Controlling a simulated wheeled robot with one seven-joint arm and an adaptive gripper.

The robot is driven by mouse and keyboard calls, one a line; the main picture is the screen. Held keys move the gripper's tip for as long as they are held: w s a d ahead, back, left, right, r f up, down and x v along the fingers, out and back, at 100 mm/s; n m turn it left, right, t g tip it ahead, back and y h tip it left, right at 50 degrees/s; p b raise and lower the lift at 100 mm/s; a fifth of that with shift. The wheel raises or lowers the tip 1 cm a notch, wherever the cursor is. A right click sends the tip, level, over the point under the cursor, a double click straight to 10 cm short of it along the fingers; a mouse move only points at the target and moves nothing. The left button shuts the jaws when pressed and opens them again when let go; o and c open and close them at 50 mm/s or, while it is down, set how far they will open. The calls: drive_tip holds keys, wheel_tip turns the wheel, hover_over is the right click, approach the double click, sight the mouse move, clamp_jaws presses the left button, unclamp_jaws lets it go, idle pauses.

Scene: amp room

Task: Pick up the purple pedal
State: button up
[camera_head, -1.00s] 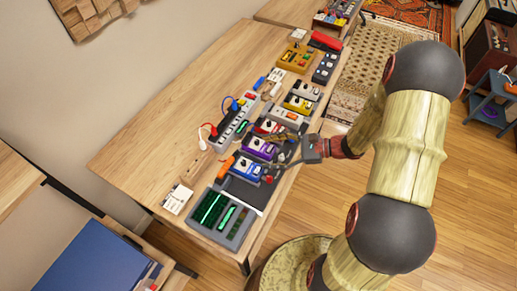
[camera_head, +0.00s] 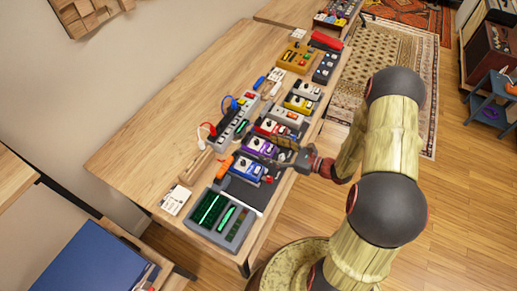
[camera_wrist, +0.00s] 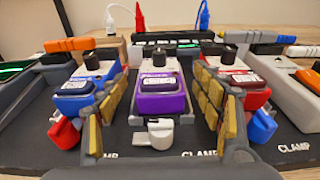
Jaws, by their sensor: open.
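The purple pedal (camera_wrist: 161,105) stands on a dark board, in the row of pedals. In the head view the purple pedal (camera_head: 257,147) lies between a blue pedal (camera_head: 245,167) and a red pedal (camera_head: 270,127). My gripper (camera_wrist: 160,112) is open in the wrist view, one finger on each side of the purple pedal, with small gaps visible. In the head view my gripper (camera_head: 285,155) reaches in low from the right; the fingers partly cover the pedal's near end.
The blue pedal (camera_wrist: 85,92) and red pedal (camera_wrist: 240,85) stand close outside the fingers. A power strip (camera_head: 236,122) with plugs lies behind the row. A green-screened grey unit (camera_head: 218,217) is at the table's near end. The table's left part is clear.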

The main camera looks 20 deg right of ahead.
sight(260, 147)
drive_tip(key=shift+x, duration=1.05)
drive_tip(key=c, duration=0.3)
clamp_jaws()
